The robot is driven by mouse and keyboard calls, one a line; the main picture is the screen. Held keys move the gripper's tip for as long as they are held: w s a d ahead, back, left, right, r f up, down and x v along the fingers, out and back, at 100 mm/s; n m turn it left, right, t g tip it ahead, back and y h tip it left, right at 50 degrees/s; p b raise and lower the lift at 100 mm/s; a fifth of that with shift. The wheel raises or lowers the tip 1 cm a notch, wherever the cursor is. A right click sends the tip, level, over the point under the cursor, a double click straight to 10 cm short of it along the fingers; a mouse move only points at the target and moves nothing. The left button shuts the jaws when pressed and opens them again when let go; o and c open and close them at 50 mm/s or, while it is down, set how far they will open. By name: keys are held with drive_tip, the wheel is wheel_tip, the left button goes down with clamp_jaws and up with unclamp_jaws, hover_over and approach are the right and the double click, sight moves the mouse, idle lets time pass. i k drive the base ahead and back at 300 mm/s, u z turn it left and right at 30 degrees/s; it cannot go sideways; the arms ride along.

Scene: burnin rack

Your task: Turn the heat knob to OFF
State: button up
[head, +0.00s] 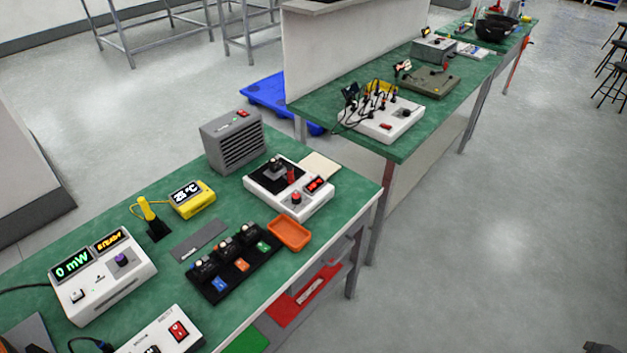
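No label reading heat or OFF is legible, so I cannot tell for sure which control is the heat knob. A white unit (313,204) with a black top plate stands near the far end of the near green bench. My gripper cannot be made out.
The near bench (232,196) also holds a grey vented box (233,139), a yellow 25 °C display (191,198), a black module tray (262,268), an orange tray (289,233) and a red-switch box (166,333). Floor (480,250) at right is clear. A cut-off dark shape shows bottom right.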

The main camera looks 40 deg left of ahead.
sight(296, 197)
drive_tip(key=i, duration=1.3)
drive_tip(key=u, duration=3.6)
